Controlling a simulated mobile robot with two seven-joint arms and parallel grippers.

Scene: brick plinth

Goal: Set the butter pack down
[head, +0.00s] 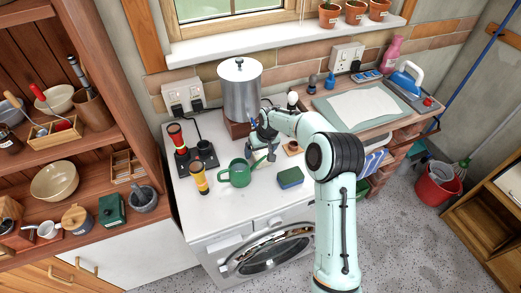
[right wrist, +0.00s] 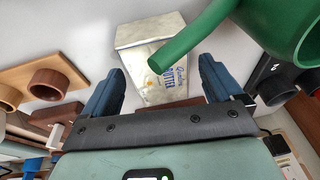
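The butter pack (right wrist: 158,62) is a pale carton with blue lettering, seen in the right wrist view on the white top. My right gripper (right wrist: 160,88) has its two blue fingers spread apart, with the pack between and just beyond the fingertips. A gap shows at the pack's right side; contact on the left is unclear. In the head view my right gripper (head: 260,154) is low over the white counter (head: 222,213), behind the green watering can (head: 237,174). My left gripper is not in view.
The can's spout (right wrist: 190,38) crosses close over the pack's right side. A blue-green sponge (head: 290,177) lies to the right, a yellow-black torch (head: 199,178) to the left. A steel pot (head: 240,92) stands behind. The counter's front left is clear.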

